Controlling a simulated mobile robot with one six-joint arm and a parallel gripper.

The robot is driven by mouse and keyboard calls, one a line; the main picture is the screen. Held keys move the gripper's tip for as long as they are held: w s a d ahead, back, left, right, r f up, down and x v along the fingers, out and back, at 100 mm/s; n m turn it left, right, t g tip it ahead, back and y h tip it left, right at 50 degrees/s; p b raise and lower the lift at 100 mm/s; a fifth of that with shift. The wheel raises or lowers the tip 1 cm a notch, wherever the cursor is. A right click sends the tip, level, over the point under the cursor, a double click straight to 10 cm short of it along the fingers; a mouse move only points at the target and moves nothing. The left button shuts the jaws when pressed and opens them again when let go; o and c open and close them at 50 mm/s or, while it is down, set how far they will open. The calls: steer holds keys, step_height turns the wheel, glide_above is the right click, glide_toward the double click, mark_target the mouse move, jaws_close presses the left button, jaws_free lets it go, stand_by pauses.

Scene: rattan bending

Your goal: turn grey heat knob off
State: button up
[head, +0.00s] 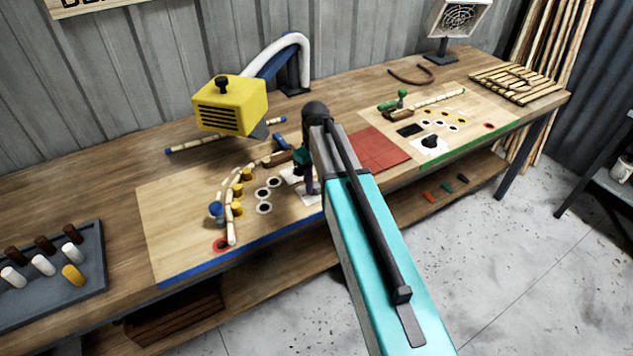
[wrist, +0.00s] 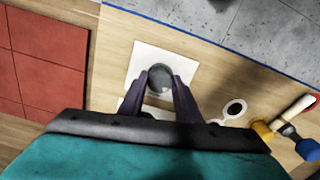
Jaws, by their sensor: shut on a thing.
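The grey heat knob (wrist: 159,79) is round and stands on a white square plate (wrist: 146,52) on the blue-edged board. In the wrist view my gripper (wrist: 160,85) has one finger on each side of the knob and is shut on it. In the head view my gripper (head: 307,188) reaches down at the right end of that board, and my arm and fingers hide most of the knob. A pointer mark on the knob cannot be made out.
A yellow box heater (head: 230,105) on a blue and white arm hangs left of my gripper. Pegs and a jointed rattan strip (head: 232,226) stand close on the left. A red tiled mat (head: 378,149) lies right. A second board has a dark knob (head: 431,142).

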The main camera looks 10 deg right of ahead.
mark_target(316, 185)
steer(key=n, duration=0.4)
steer(key=shift+w+d, duration=0.1)
steer(key=shift+w, duration=0.05)
steer(key=shift+r+n, duration=0.1)
steer(key=shift+n, duration=1.3)
steer(key=shift+d, duration=0.1)
steer(key=o, duration=1.1)
steer(key=shift+c, duration=0.2)
steer(key=shift+r+b, duration=0.1)
steer(key=shift+b, duration=0.2)
step_height(316, 185, up, 14)
steer(key=b, duration=0.3)
steer(key=shift+f, duration=0.25)
